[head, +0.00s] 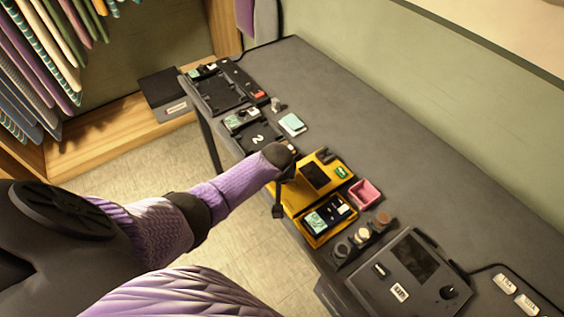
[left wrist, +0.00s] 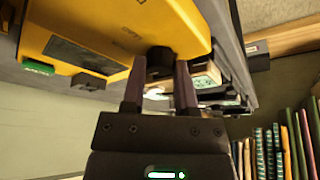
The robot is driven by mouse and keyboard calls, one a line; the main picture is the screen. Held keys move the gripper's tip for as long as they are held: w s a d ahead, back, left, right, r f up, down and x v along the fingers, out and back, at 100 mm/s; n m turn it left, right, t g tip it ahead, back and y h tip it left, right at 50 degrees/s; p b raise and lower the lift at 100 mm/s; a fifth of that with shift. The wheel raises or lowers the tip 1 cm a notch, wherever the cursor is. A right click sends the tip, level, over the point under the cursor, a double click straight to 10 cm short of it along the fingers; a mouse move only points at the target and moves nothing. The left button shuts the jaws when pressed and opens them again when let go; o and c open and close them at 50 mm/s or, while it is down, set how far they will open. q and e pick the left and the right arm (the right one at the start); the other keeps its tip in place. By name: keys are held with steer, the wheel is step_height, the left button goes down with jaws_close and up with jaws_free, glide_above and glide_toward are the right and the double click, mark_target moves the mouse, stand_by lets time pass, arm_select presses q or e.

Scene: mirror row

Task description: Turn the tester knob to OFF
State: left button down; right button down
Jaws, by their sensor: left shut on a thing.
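The yellow tester (head: 287,198) sits at the near edge of the grey bench, with a dark screen and a green part on its top. It fills the upper part of the left wrist view (left wrist: 110,22). Its black knob (left wrist: 160,62) shows there between the two fingers of my left gripper (left wrist: 158,85), which is shut on it. In the head view my left gripper (head: 283,165) is over the tester's far-left end and hides the knob. The knob's setting and any OFF mark cannot be read. My right gripper is not in view.
A battery-like block (head: 328,214) lies in the tester's near bay. A pink tray (head: 365,193) stands close on its right, with several round pieces and a dark console (head: 402,275) nearer. Black docks (head: 222,95) stand beyond. The bench's right rear is clear.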

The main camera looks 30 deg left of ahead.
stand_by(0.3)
arm_select(q)
steer(key=shift+c, duration=1.9)
jaws_free()
steer(key=p+v, duration=0.6)
steer(key=v, duration=0.4)
